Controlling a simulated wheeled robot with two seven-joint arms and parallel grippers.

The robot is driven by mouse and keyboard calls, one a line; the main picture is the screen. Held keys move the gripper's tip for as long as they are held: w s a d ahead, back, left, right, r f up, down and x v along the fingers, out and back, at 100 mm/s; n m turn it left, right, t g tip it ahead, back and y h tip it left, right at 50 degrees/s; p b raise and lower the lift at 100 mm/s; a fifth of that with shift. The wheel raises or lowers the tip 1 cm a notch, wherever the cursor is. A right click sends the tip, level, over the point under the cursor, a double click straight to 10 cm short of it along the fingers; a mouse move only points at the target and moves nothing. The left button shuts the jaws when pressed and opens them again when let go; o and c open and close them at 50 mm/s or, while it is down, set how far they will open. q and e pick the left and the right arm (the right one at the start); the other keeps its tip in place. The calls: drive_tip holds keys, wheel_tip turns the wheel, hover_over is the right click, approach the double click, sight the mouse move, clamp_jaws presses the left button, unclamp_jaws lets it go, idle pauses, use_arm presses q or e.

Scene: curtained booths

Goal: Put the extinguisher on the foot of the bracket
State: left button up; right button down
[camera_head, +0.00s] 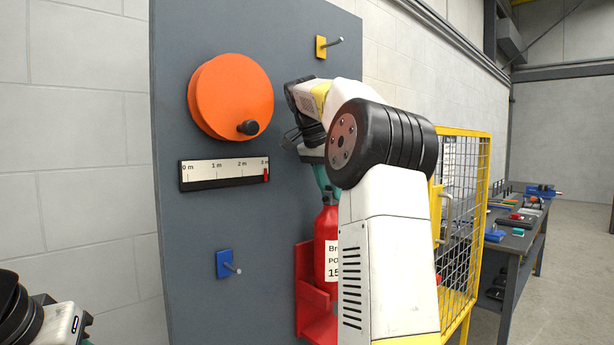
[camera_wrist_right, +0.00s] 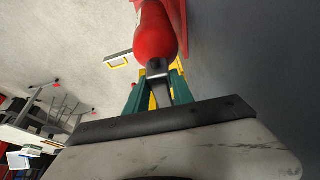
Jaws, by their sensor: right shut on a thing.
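The red extinguisher (camera_head: 326,240) with a white label is upright in front of the grey panel, and its right side is hidden by my right arm. It also shows in the right wrist view (camera_wrist_right: 155,38). My right gripper (camera_head: 323,178) is shut on its top; the teal fingers (camera_wrist_right: 158,92) flank the grey neck. The red bracket (camera_head: 304,262) is on the panel, directly behind and beside the extinguisher. The bracket's foot (camera_head: 318,326) is at the lower picture edge. I cannot tell whether the extinguisher's base touches it. My left gripper (camera_head: 62,322) is only partly visible at lower left.
The grey panel (camera_head: 200,290) carries an orange disc (camera_head: 225,90) with a black knob, a metre scale (camera_head: 224,172), a yellow hook (camera_head: 322,46) and a blue hook (camera_head: 224,264). A yellow mesh cage (camera_head: 465,200) and a bench (camera_head: 518,240) with tools stand at right.

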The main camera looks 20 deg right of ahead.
sight(330, 234)
wheel_tip(330, 234, down, 12)
drive_tip(key=shift+r, duration=0.15)
idle(0.4)
drive_tip(key=c, duration=1.1)
unclamp_jaws()
drive_tip(key=shift+f, duration=0.2)
